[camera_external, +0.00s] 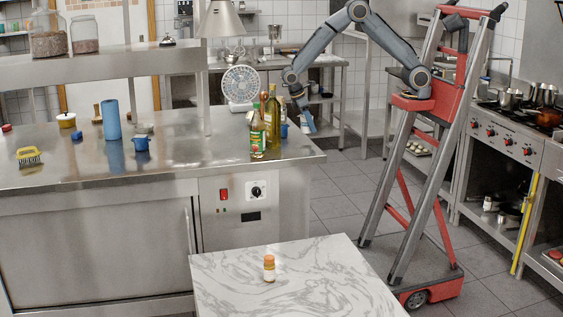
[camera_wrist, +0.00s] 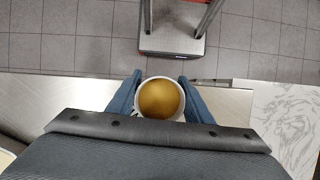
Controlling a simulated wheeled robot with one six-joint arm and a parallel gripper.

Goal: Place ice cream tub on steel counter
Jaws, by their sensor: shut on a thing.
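My gripper (camera_wrist: 158,95) has its two blue fingers closed on the sides of a round tub (camera_wrist: 160,99), seen from above with a white rim and a golden-brown top. I take this to be the ice cream tub. In the external view my gripper (camera_external: 304,122) hangs down by the right end of the steel counter (camera_external: 180,165), behind the bottles. The tub cannot be made out clearly there. In the wrist view the steel counter (camera_wrist: 50,98) spreads on both sides of the tub, which overlaps its edge. Its height above the counter is unclear.
A blue cylinder (camera_external: 111,120) and blue pot (camera_external: 141,143) stand further left. The front middle is bare. A marble table (camera_external: 310,285) holds a small jar (camera_external: 269,268).

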